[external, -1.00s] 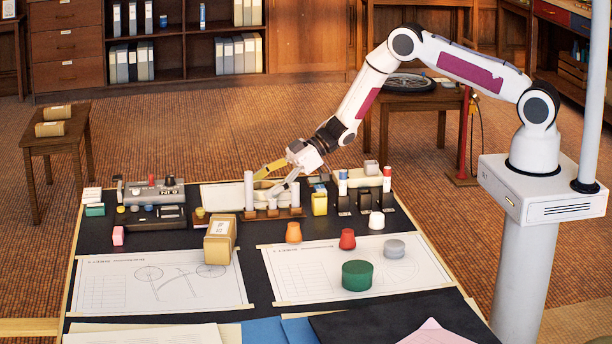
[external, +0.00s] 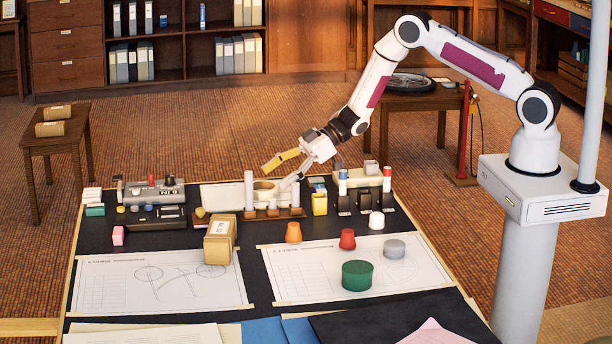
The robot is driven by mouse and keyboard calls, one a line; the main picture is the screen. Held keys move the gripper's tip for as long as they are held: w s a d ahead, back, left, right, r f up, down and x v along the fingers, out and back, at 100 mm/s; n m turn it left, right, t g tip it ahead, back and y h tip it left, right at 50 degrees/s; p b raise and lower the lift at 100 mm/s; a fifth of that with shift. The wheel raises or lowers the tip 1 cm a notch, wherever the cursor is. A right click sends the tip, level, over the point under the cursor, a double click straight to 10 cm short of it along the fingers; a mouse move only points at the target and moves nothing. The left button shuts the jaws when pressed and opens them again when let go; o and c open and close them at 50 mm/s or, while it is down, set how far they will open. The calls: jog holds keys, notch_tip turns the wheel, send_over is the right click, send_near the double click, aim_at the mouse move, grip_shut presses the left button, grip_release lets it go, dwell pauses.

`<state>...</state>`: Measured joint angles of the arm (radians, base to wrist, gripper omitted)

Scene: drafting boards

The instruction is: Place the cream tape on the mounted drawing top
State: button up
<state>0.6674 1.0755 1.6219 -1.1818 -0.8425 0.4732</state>
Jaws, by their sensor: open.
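The cream tape (external: 264,196) is a pale roll standing at the back middle of the dark board, partly hidden behind white upright cylinders. My gripper (external: 285,170) is open and empty. Its fingers hang above and slightly right of the tape, with a yellow pad on the far-left finger. The lower finger comes close to the tape in the picture; I cannot tell whether they touch. Two taped-down drawings lie on the board: a bicycle drawing (external: 115,290) at left and another drawing (external: 300,275) at right. I cannot tell which is the mounted drawing.
A cardboard box (external: 219,243) stands at the bicycle drawing's upper right corner. A green cylinder (external: 357,275), a red cup (external: 347,239) and a grey disc (external: 394,249) sit on the right drawing. An orange cup (external: 293,232) stands by its top edge. The bicycle drawing is mostly bare.

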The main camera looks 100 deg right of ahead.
jog(key=v, duration=0.7)
jog(key=shift+s, duration=0.25)
jog(key=shift+r, duration=0.15)
jog(key=a+r+m+g+h, duration=0.1)
jog(key=a+r+h, duration=0.15)
jog(key=r, duration=0.75)
jog(key=a+r+m+h, duration=0.1)
jog(key=a+r+h, duration=0.15)
jog(key=r, duration=0.85)
jog(key=s+a+r+m+g+h, duration=0.1)
jog(key=s+a+r, duration=0.3)
jog(key=s, duration=0.2)
jog(key=s+a+r+g+h, duration=0.1)
jog(key=s+a+r, duration=0.2)
jog(key=s+r, duration=0.15)
jog(key=s+a+g+y, duration=0.1)
jog(key=s+a+y, duration=0.1)
jog(key=s+a, duration=0.6)
jog(key=s+a+f+g+y, duration=0.1)
jog(key=s+a, duration=0.8)
jog(key=s, duration=0.9)
jog(key=shift+a+f+g+y, duration=0.2)
jog(key=shift+a+g+y, duration=0.1)
jog(key=shift+g+y, duration=0.25)
